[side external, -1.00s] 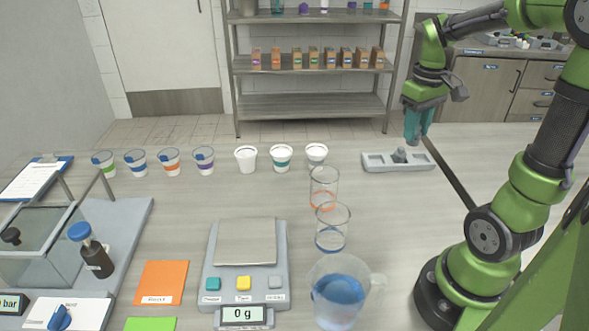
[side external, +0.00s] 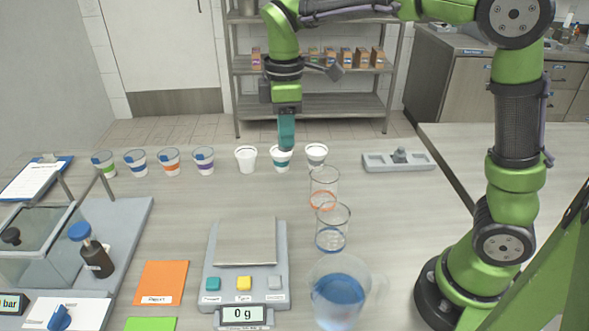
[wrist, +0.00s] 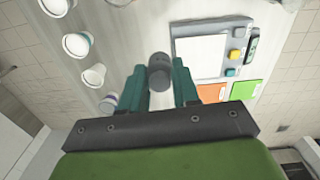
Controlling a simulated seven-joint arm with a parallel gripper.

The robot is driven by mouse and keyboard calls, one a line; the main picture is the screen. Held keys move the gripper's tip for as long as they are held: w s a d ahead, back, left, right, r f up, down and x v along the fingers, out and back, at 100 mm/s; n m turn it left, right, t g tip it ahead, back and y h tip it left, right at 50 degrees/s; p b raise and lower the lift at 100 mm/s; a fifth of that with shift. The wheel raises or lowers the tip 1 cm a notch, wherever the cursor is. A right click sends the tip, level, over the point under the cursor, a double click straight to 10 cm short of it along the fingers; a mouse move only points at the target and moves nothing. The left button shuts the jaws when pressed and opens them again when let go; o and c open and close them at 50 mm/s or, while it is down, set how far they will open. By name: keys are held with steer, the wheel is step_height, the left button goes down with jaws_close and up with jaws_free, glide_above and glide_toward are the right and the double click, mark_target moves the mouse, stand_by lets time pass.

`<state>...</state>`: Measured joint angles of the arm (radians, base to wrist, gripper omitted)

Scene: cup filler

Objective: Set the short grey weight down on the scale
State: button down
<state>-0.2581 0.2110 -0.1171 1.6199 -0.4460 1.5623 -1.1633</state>
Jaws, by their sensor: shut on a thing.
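A grey weight (wrist: 160,72) is held between the two teal fingers of my gripper (wrist: 161,85) in the wrist view. In the side external view my gripper (side external: 286,132) hangs above the row of cups at the back, and its fingers hide the weight there. The scale (side external: 210,265) stands at the front middle with a bare square pan (side external: 246,242); its display (side external: 243,315) reads 0 g. My gripper is behind and above the scale, well apart from it. In the wrist view the scale (wrist: 202,52) lies right of the weight.
A grey holder (side external: 375,163) with another grey piece (side external: 400,155) sits at the back right. Two clear beakers (side external: 333,228) and a jug of blue liquid (side external: 338,290) stand right of the scale. White cups (side external: 246,160) line the back. An orange card (side external: 161,282) lies left of the scale.

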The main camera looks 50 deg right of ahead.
steer(key=a+n, duration=0.5)
steer(key=a, duration=0.8)
steer(key=f, duration=1.1)
steer(key=shift+s+d+f, duration=0.15)
steer(key=shift+d+f, duration=0.05)
steer(key=shift+f, duration=2.15)
steer(key=shift+f, duration=0.15)
steer(key=c, duration=0.8)
jaws_free()
